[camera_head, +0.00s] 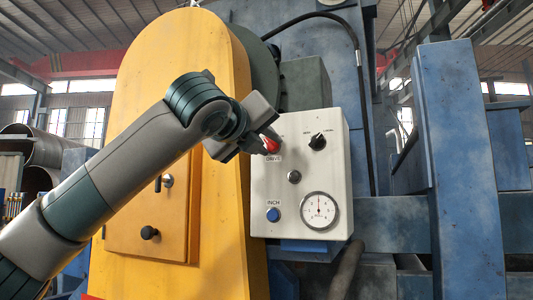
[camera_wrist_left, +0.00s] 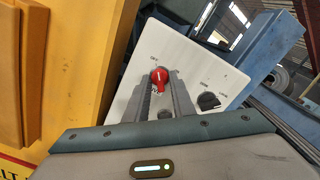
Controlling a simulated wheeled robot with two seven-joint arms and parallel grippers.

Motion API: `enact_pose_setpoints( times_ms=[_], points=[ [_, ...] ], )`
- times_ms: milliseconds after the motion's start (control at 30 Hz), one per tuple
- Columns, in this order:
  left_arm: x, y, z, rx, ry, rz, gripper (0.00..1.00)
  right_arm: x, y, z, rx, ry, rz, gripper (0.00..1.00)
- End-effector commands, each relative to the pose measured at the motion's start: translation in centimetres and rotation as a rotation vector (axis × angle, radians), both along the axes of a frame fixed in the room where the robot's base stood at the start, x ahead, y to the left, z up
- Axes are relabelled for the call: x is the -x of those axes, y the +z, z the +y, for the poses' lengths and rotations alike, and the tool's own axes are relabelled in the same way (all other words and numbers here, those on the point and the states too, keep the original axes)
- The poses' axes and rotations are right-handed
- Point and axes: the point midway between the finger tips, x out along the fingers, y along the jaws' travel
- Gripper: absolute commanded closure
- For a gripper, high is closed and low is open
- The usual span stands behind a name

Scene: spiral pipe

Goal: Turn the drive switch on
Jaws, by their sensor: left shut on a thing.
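The drive switch is a red rotary knob (camera_head: 271,146) at the upper left of a white control panel (camera_head: 334,185), above the label "DRIVE". It also shows in the left wrist view (camera_wrist_left: 159,75), between the far ends of the two grey fingers. My left gripper (camera_head: 268,144) reaches in from the left and is shut on the red knob. In the wrist view a finger stands on each side of the knob (camera_wrist_left: 160,90). The gripper partly covers the knob and the lettering around it in the head view. My right gripper is not in view.
The panel also carries a black selector knob (camera_head: 317,141), a small dark button (camera_head: 294,177), a blue "INCH" button (camera_head: 273,214) and a round gauge (camera_head: 319,210). A yellow cabinet (camera_head: 225,220) stands close on the left. Blue machine columns (camera_head: 460,160) rise on the right.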

Motion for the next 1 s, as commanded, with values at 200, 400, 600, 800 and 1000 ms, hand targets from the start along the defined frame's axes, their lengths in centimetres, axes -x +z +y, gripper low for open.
enact_pose_setpoints(
  times_ms=[200, 400, 600, 800, 1000],
  points=[
    [0.0, -0.6, 0.0, -0.149, 0.001, -0.061, 1.00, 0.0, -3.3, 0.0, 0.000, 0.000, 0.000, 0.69],
    [0.0, -0.4, -0.1, -0.325, 0.001, -0.131, 1.00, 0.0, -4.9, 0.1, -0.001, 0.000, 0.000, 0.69],
    [0.0, -0.3, 0.0, -0.502, 0.001, -0.202, 1.00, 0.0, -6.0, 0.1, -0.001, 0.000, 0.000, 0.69],
    [0.0, -0.2, 0.0, -0.678, 0.000, -0.273, 1.00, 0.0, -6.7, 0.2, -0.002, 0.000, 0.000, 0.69],
    [0.0, -0.2, 0.0, -0.854, 0.000, -0.344, 1.00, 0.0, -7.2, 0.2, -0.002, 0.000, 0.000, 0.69]
  ],
)
